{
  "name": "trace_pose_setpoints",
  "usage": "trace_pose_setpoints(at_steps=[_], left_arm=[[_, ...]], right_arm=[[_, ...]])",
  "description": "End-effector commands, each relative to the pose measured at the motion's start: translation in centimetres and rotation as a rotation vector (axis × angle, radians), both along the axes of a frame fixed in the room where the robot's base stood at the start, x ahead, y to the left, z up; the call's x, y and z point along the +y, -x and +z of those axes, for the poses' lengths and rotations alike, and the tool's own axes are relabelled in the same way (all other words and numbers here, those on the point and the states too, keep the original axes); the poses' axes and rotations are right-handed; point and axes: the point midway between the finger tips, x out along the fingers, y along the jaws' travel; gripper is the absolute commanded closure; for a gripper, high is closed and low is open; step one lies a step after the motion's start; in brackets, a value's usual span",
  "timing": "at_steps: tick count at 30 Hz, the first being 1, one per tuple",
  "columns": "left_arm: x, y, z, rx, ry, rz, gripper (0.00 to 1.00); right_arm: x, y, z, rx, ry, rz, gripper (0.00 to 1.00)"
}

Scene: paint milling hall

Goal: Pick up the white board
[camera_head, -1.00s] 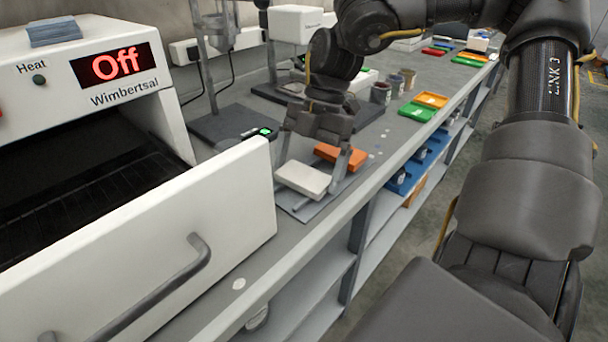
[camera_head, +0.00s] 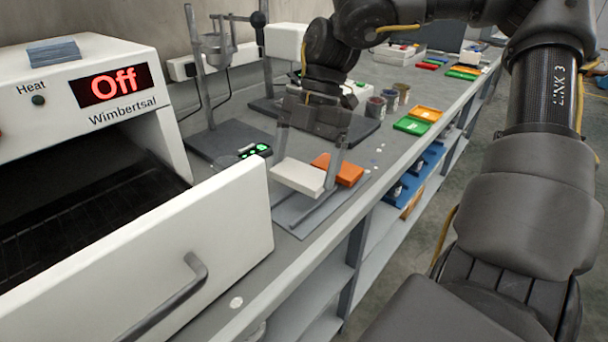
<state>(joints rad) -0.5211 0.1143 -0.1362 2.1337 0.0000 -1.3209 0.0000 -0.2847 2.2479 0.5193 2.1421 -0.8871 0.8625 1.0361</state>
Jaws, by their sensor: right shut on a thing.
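The white board (camera_head: 298,177) is a small pale slab in the head view, over a grey flat plate (camera_head: 296,217) on the bench. My right gripper (camera_head: 304,172) points down with one finger at each side of the board and is shut on it. The board appears a little above the plate, with more of the plate showing under it. An orange block (camera_head: 340,169) lies right beside the board, partly behind the right finger. My left gripper is not in view.
A white oven (camera_head: 125,115) marked Off stands at the left, its door (camera_head: 225,235) open toward the bench. A small device with a green display (camera_head: 255,150) and a stand are behind the board. Cups and coloured trays (camera_head: 411,126) stand farther along the bench.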

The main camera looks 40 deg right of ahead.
Motion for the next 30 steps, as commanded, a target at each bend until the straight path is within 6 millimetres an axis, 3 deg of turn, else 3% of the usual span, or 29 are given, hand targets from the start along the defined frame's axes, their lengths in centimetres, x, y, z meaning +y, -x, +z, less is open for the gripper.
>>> trace_pose_setpoints(at_steps=[6,15,21,30], left_arm=[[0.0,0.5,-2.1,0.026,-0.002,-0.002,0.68],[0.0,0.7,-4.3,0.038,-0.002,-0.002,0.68],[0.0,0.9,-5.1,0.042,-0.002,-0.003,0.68],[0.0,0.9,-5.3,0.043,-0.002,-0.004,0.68]], right_arm=[[0.0,-0.1,6.0,-0.005,0.002,-0.002,0.33],[0.0,0.0,11.9,-0.002,0.003,-0.001,0.33],[0.0,0.0,13.5,-0.001,0.001,0.0,0.33],[0.0,0.0,13.8,0.0,0.0,0.001,0.33]])
